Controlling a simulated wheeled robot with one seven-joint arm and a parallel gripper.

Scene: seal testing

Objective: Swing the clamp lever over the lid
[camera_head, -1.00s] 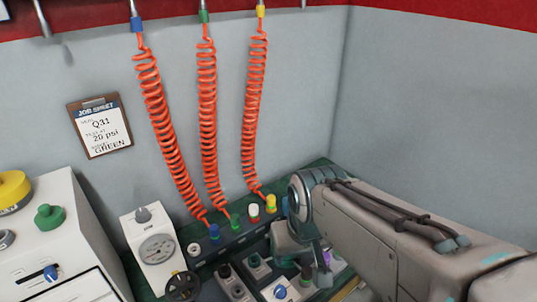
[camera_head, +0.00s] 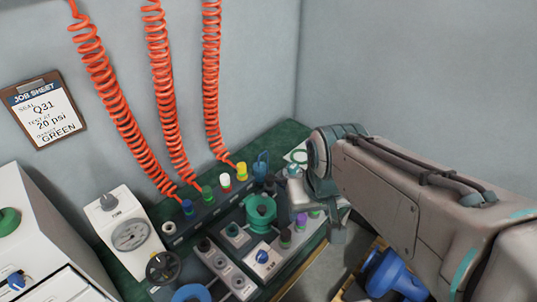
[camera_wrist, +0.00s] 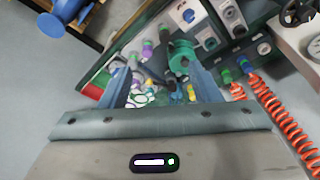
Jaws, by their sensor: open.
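A green round lid (camera_head: 260,209) with a raised centre sits on the test fixture on the bench; it also shows in the wrist view (camera_wrist: 181,57), just beyond my fingertips. A blue upright piece (camera_head: 261,164) stands behind the lid, beside the yellow fitting; I cannot tell whether it is the clamp lever. My gripper (camera_wrist: 165,78) is open, its two blue-grey fingers spread, with no object clearly held. Small white and yellow parts show between and below the fingers. In the head view my wrist hangs to the right of the lid and hides part of the bench.
A row of coloured fittings (camera_head: 207,193) with red coiled hoses stands at the back. A gauge box (camera_head: 130,236) and a black handwheel (camera_head: 162,268) are at left. A blue object (camera_head: 395,275) lies low at right, off the bench. A job sheet (camera_head: 42,108) hangs on the wall.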

